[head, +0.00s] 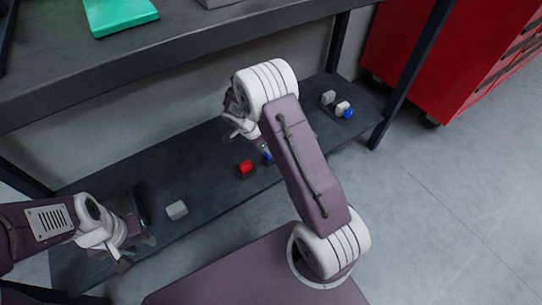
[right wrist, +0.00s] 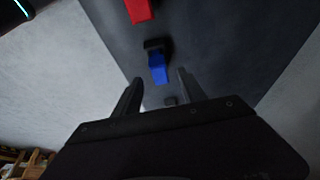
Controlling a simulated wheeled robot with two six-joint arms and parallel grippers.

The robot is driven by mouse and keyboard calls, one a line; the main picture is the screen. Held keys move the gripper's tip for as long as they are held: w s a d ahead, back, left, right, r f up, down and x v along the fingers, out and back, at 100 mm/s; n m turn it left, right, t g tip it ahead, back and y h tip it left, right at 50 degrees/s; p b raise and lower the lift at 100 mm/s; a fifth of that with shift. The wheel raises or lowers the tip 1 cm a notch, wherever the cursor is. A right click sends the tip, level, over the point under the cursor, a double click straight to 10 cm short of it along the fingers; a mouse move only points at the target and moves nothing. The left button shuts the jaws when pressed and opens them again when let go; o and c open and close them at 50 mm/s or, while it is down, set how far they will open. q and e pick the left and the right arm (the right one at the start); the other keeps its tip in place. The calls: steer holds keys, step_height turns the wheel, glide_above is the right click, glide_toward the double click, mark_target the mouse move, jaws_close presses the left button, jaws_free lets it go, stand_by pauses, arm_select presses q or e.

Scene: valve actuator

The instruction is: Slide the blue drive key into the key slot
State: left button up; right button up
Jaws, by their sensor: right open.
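A blue piece (head: 267,155) is on the dark lower shelf, partly hidden by my right arm. In the right wrist view it is a blue block (right wrist: 158,68) in front of a small dark part. My right gripper (right wrist: 160,82) is open, its two dark fingers apart, with the blue block seen between and just beyond the tips. I see no contact. In the head view the right fingers are mostly hidden near the wrist (head: 240,125). My left gripper (head: 137,250) is low at the left over the shelf; its jaw gap is unclear. I cannot make out the key slot.
A red block (head: 246,168) is beside the blue piece, also in the right wrist view (right wrist: 138,10). A grey block (head: 177,210) lies farther left. Grey blocks and another blue part (head: 348,113) are at the shelf's right. The worktop (head: 190,45) overhangs; a red cabinet (head: 420,50) stands right.

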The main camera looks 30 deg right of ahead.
steer(key=b+x, duration=0.2)
steer(key=x, duration=0.3)
steer(key=shift+f, duration=0.1)
jaws_close()
step_height(320, 180, up, 5)
steer(key=p, duration=0.2)
steer(key=shift+f+p, duration=0.1)
steer(key=shift+p, duration=0.25)
steer(key=s+d+r+p, duration=0.1)
steer(key=s+d+r, duration=0.5)
steer(key=d, duration=0.3)
steer(key=shift+d+r, duration=0.3)
steer(key=shift+d, duration=0.05)
